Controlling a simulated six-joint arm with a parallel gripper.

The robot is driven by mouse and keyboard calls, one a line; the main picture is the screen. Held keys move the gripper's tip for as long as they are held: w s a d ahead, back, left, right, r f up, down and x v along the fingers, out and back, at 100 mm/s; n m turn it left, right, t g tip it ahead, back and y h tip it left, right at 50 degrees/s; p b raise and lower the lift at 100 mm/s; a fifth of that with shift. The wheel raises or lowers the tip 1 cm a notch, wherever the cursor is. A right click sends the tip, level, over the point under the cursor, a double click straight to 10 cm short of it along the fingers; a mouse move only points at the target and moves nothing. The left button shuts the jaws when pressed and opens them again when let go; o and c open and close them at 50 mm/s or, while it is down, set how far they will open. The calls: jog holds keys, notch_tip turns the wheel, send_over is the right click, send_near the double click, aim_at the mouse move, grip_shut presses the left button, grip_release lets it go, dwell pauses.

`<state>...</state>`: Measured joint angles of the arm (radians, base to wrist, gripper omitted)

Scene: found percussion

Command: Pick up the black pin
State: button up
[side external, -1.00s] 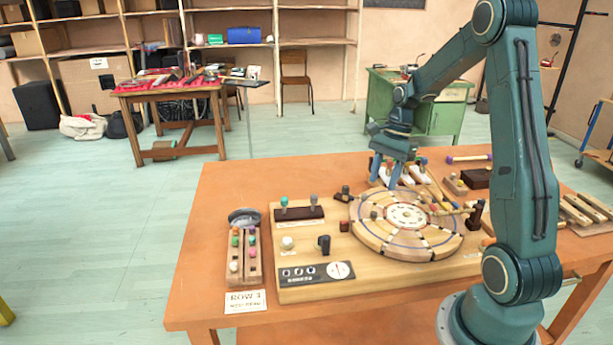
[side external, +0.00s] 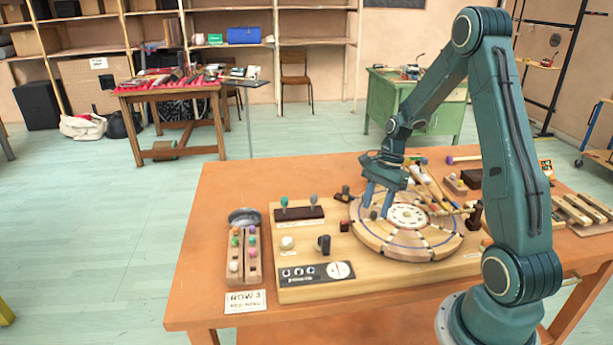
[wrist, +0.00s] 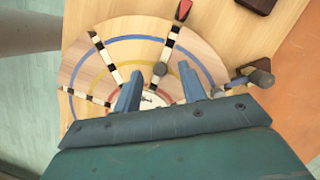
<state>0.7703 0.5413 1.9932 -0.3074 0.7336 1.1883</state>
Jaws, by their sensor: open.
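A small dark grey-black pin (side external: 374,215) stands on the round segmented wooden disc (side external: 384,246). In the wrist view the pin (wrist: 160,69) shows in the gap between my fingertips, near a black-and-white striped spoke. My gripper (side external: 376,209) is open and points down over the left part of the disc. Its two blue fingers straddle the pin in both views. The exact height of the fingertips above the disc is hard to tell.
A mallet on a dark post (side external: 474,216) stands at the disc's right edge. A dark block with two knobs (side external: 299,213) and a rack of coloured pegs (side external: 243,260) lie to the left. Bare orange table (side external: 225,185) shows at far left.

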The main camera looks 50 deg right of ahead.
jog(key=shift+x, duration=0.8)
grip_shut()
